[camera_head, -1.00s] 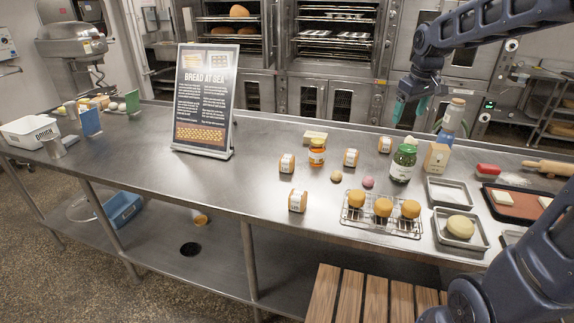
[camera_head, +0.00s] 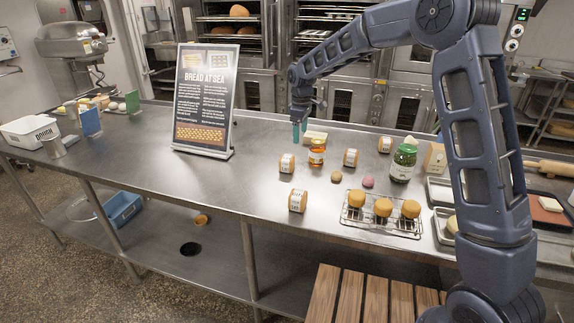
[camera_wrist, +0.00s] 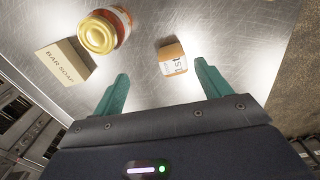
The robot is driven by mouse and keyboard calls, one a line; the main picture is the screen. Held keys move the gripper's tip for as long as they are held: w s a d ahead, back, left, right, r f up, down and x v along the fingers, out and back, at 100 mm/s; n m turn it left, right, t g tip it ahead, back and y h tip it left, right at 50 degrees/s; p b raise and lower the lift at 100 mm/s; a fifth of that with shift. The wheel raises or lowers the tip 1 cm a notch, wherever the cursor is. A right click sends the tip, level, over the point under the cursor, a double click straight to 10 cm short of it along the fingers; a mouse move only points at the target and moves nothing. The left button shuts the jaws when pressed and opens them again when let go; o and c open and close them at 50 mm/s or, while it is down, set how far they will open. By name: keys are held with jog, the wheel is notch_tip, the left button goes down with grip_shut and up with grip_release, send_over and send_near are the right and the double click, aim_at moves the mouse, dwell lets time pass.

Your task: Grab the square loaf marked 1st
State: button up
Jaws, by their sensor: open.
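The square loaf marked 1st (camera_wrist: 172,59) is a small brown block with a white label in the wrist view. It lies on the steel counter ahead of my gripper, between the lines of its two fingers and apart from them. In the head view a matching labelled loaf (camera_head: 287,163) sits just below and left of my gripper (camera_head: 299,131). My gripper is open and empty, with its green fingers spread in the wrist view (camera_wrist: 163,92). Similar labelled loaves (camera_head: 297,201), (camera_head: 351,157) and (camera_head: 385,145) stand nearby; their labels are too small to read.
A bar soap box (camera_wrist: 66,63) and a jar with a gold lid (camera_wrist: 104,31) lie left of the loaf in the wrist view. A sign (camera_head: 205,100), a green jar (camera_head: 403,162) and a wire rack (camera_head: 352,216) stand on the counter.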

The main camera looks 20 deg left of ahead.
jog(key=n, duration=0.1)
send_over(287, 157)
jog(key=f, duration=0.3)
jog(key=shift+w+d, duration=0.15)
jog(key=shift+d, duration=0.15)
jog(key=shift+f, duration=0.2)
notch_tip(287, 157, down, 5)
jog(key=shift+a+f, duration=0.1)
jog(key=shift+f, duration=0.05)
jog(key=shift+s+a+f, duration=0.1)
jog(key=shift+s+f, duration=0.05)
jog(key=shift+f, duration=1.15)
jog(key=shift+s+a+f, duration=0.1)
jog(key=shift+f, duration=1.15)
jog(key=c, duration=1.1)
jog(key=shift+r, duration=0.1)
